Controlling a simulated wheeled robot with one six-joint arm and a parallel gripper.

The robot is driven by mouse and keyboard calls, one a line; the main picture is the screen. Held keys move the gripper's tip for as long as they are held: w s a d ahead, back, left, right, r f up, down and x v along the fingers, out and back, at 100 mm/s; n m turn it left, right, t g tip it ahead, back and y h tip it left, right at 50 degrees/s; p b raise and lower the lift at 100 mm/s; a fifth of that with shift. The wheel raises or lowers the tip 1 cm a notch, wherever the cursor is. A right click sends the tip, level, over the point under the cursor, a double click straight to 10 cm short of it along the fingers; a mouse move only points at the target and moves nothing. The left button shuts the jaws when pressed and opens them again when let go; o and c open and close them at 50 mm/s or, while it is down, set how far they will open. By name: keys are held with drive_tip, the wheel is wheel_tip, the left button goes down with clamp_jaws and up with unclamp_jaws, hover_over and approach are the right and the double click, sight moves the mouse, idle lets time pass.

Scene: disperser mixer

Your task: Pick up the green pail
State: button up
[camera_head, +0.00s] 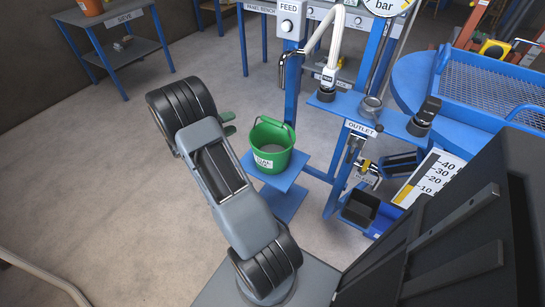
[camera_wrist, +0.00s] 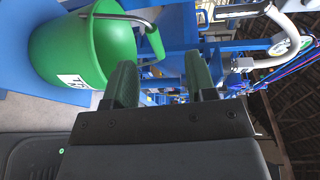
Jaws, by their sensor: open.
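The green pail (camera_head: 270,146) stands upright on a small blue stand (camera_head: 286,180) in the middle of the head view. It has a white label and its handle is raised above the rim. In the wrist view the pail (camera_wrist: 75,45) fills the upper left, turned on its side by the camera's angle, with the handle grip (camera_wrist: 155,42) near my fingers. My gripper (camera_head: 229,124) is just left of the pail in the head view, largely hidden behind my arm. In the wrist view my gripper (camera_wrist: 160,75) has its two green fingers apart with nothing between them.
A blue dispensing frame with a FEED panel (camera_head: 290,20) and an OUTLET shelf (camera_head: 362,128) rises right of the pail. A black bin (camera_head: 360,208) sits low there. A blue tray (camera_head: 492,85) is at right. A SIEVE shelf (camera_head: 125,50) stands back left.

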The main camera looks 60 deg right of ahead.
sight(269, 122)
drive_tip(key=s+d+f+m+g, duration=0.1)
drive_tip(key=s+d, duration=0.1)
drive_tip(key=s+d+f+g+b, duration=0.1)
drive_tip(key=s, duration=0.1)
drive_tip(key=s+d+m+g, duration=0.1)
drive_tip(key=s+d, duration=0.1)
drive_tip(key=shift+s+d+f+m+g+y, duration=0.3)
drive_tip(key=shift+s+d+f+g+y, duration=0.05)
drive_tip(key=shift+s+f+g+y, duration=0.05)
drive_tip(key=shift+b+x, duration=0.7)
drive_tip(key=shift+x, duration=2.65)
clamp_jaws()
drive_tip(key=shift+f, duration=0.1)
